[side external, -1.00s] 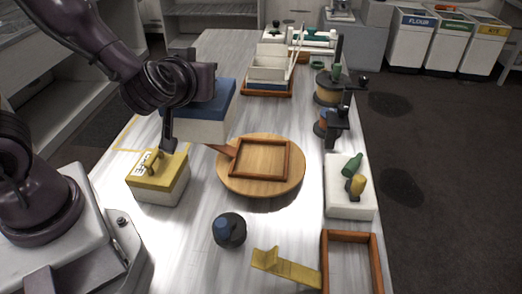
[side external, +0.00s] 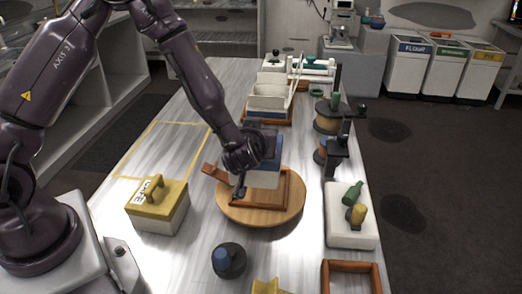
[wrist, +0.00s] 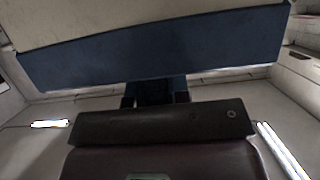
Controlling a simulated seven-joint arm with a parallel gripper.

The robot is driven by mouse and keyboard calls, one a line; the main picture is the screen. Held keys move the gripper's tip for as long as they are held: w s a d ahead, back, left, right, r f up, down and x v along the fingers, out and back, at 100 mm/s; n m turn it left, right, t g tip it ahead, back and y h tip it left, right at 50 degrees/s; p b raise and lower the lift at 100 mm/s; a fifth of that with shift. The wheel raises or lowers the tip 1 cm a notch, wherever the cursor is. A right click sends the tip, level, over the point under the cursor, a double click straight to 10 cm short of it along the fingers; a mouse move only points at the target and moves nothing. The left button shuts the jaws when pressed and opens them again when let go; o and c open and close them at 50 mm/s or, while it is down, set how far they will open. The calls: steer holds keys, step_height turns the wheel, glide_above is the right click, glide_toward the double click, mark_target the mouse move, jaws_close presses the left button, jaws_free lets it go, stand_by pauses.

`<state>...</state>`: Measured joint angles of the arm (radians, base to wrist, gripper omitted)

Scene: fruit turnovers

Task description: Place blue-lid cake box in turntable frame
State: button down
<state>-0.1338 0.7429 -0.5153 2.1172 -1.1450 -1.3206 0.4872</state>
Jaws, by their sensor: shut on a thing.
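The blue-lid cake box (side external: 264,179) has a pale body and a blue lid. It is over the square wooden frame (side external: 288,200) on the round wooden turntable (side external: 255,215). My gripper (side external: 240,188) is shut on the box at its left side in the side external view. The arm and gripper hide part of the box and frame. I cannot tell whether the box bottom touches the turntable. In the wrist view, the blue lid (wrist: 150,50) spans the picture above my fingers, and the exact grip contact is unclear.
A yellow-lid box (side external: 158,212) stands left of the turntable. A white block with green and yellow items (side external: 343,228) stands at right, near dark upright stands (side external: 336,155). A dark round object (side external: 228,262) is in front. A yellow-taped area (side external: 165,150) at left is clear.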

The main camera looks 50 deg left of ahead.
steer(key=shift+w+f, duration=0.45)
steer(key=shift+f, duration=0.05)
steer(key=shift+w+f, duration=0.2)
steer(key=shift+f, duration=1.5)
steer(key=shift+f, duration=0.25)
steer(key=shift+f, duration=0.35)
steer(key=c, duration=1.1)
jaws_free()
steer(key=shift+r, duration=0.1)
